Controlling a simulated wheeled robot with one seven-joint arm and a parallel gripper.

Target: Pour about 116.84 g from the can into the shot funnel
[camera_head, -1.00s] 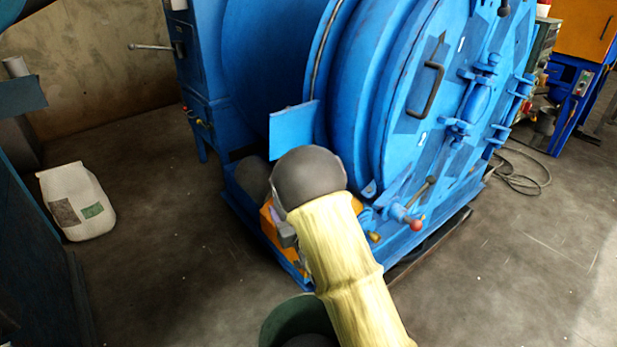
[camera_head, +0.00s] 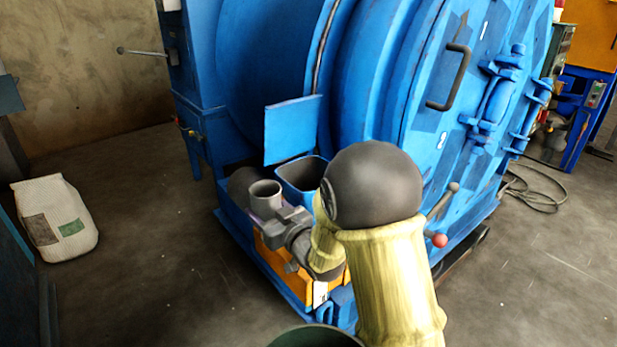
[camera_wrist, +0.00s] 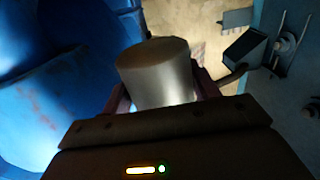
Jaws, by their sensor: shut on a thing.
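My gripper (camera_head: 266,209) is shut on a small grey metal can (camera_head: 264,190). In the head view the can is near upright with its dark open mouth upward; what is inside cannot be seen. In the wrist view the can (camera_wrist: 157,75) shows silvery between the two fingers of my gripper (camera_wrist: 160,92). The shot funnel (camera_head: 303,176) is a blue open-topped hopper on the machine. It sits just right of and behind the can, partly hidden by my arm. The can looks apart from it. No stream of shot shows.
The large blue drum machine (camera_head: 375,85) fills the middle, with a raised blue flap (camera_head: 292,130) behind the funnel. A red-knobbed lever (camera_head: 437,240) stands right of my arm. A green container rim (camera_head: 315,338) is below.

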